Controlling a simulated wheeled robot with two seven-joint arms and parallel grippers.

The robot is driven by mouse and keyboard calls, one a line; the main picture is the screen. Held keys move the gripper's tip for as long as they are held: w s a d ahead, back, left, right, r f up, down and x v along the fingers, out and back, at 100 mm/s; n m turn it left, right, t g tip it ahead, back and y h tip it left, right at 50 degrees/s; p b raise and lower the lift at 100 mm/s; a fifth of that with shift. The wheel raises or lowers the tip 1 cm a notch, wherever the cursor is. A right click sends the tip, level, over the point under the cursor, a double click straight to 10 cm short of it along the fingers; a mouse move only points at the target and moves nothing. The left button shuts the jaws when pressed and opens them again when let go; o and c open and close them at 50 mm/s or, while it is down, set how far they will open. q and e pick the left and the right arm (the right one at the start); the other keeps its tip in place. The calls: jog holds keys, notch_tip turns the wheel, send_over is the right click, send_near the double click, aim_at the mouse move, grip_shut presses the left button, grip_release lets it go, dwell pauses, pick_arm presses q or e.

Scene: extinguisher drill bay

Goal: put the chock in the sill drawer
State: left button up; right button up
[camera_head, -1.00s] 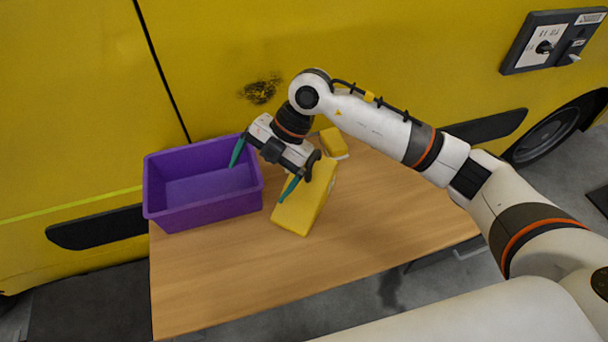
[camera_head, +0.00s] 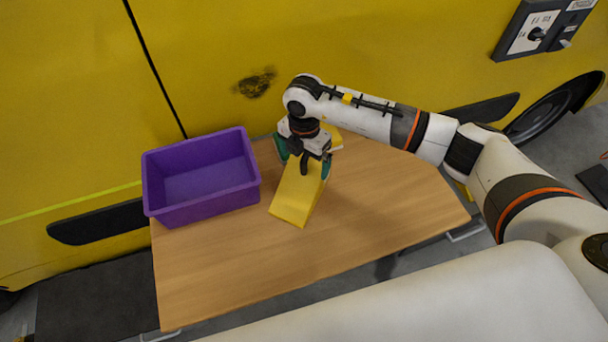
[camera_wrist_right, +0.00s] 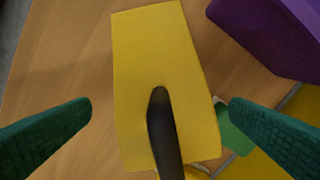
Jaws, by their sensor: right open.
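The chock is a yellow wedge (camera_head: 293,200) lying on the table, and it also fills the middle of the right wrist view (camera_wrist_right: 160,50). My right gripper (camera_head: 304,166) is open and empty over the far part of the wedge. In the wrist view its green fingers (camera_wrist_right: 160,107) stand apart on either side of the wedge, without visible grip. A dark bar lies across the wedge there; I cannot tell what it belongs to. A purple open box (camera_head: 205,205), seemingly the drawer, stands left of the wedge and looks empty. My left gripper is not in view.
The wooden table (camera_head: 235,275) is clear in front and right. A smaller yellow piece (camera_head: 334,140) sits behind my right gripper. A yellow vehicle side (camera_head: 330,40) rises behind the table. A green item (camera_wrist_right: 235,135) shows beside the wedge.

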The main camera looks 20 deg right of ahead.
aim_at(303, 167)
jog(key=shift+a+f+p, duration=0.1)
jog(key=shift+f+p, duration=0.25)
jog(key=shift+f, duration=1.3)
jog(key=shift+c, duration=0.2)
jog(key=shift+w+r, duration=0.1)
jog(key=shift+r, duration=0.05)
jog(key=c, duration=1.6)
